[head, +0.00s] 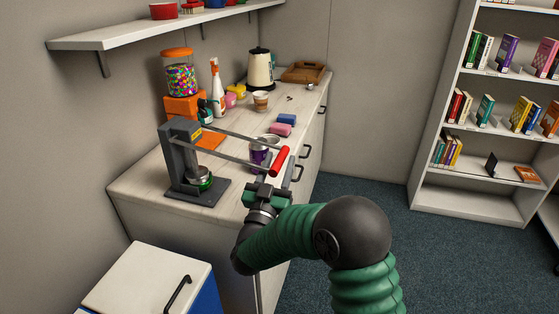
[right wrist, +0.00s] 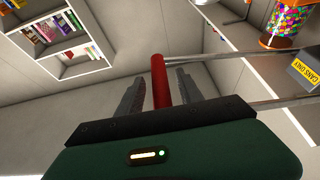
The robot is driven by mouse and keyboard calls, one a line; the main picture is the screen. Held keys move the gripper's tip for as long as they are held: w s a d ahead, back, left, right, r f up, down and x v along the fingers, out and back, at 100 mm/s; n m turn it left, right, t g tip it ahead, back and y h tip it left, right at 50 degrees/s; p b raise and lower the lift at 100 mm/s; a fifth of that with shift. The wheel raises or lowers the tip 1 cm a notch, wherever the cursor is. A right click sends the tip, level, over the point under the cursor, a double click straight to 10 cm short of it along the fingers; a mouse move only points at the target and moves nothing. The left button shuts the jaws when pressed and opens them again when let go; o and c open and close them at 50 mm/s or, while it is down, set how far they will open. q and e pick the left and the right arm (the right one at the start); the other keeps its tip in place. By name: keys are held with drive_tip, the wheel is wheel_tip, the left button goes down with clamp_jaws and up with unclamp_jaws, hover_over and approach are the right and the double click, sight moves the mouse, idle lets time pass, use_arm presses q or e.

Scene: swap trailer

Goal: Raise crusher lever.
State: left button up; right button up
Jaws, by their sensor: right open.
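The can crusher (head: 181,158) is a grey upright stand on a flat base on the counter. Its lever is a pair of long metal bars reaching right to a red handle (head: 280,161); the bars slope slightly down toward the handle. A silver and green can (head: 202,181) stands in the crusher. My right gripper (head: 268,183) is open just below the red handle. In the right wrist view the red handle (right wrist: 159,78) shows between the two grey fingers of my right gripper (right wrist: 160,90), with gaps on both sides. My left gripper is not in view.
A purple can (head: 258,155) stands behind the lever. A shelf (head: 150,32) hangs above. A white-topped cabinet (head: 140,284) stands in front.

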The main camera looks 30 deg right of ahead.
drive_tip(key=shift+w+d+r, duration=0.15)
drive_tip(key=shift+w+d, duration=0.15)
drive_tip(key=shift+w, duration=0.1)
clamp_jaws()
idle(1.2)
